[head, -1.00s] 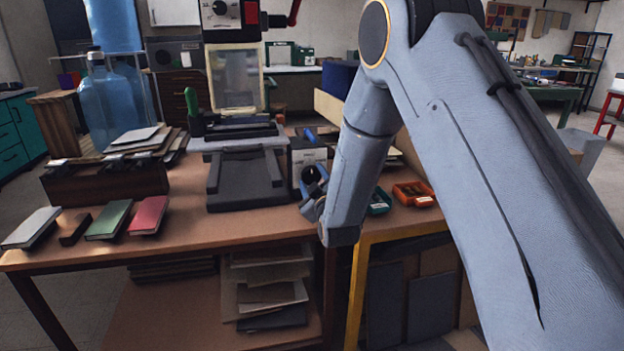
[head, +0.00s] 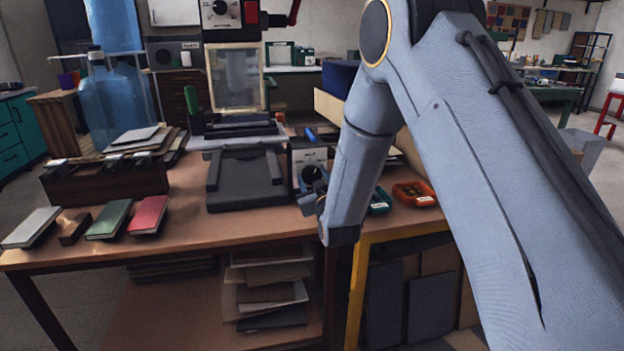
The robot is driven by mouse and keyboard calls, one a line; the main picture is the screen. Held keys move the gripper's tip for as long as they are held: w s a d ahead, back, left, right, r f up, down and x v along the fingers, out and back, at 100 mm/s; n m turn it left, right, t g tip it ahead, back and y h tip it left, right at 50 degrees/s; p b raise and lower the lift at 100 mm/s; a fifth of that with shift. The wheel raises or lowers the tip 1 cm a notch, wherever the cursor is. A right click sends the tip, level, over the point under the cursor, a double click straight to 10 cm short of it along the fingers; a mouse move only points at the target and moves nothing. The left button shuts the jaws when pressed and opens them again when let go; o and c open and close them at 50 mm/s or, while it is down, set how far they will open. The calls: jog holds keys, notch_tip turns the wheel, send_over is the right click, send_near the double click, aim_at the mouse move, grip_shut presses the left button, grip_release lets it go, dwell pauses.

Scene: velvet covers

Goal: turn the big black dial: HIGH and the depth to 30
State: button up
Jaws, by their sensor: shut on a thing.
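A control box with a pale front panel (head: 309,155) stands on the bench, right of the machine's black plate. The big black dial (head: 312,174) is low on its front. My gripper (head: 314,187) is at the dial, its fingers shut on it, coming in from the right and front. The fingers and my wrist cover part of the dial. The panel's markings are too small to read, so I cannot tell the dial's setting.
The machine with a black plate (head: 246,180) and an upright framed window (head: 236,78) stands left of the box. Grey, green and red books (head: 149,214) lie at the bench's front left. An orange tray (head: 414,194) and a green tray (head: 380,201) sit right of my wrist.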

jog(key=m, duration=0.3)
jog(key=shift+m, duration=2.1)
jog(key=o, duration=1)
jog(key=shift+o, duration=0.2)
jog(key=shift+s, duration=0.1)
jog(key=v, duration=0.7)
jog(key=shift+s+d, duration=0.15)
jog(key=shift+s, duration=0.2)
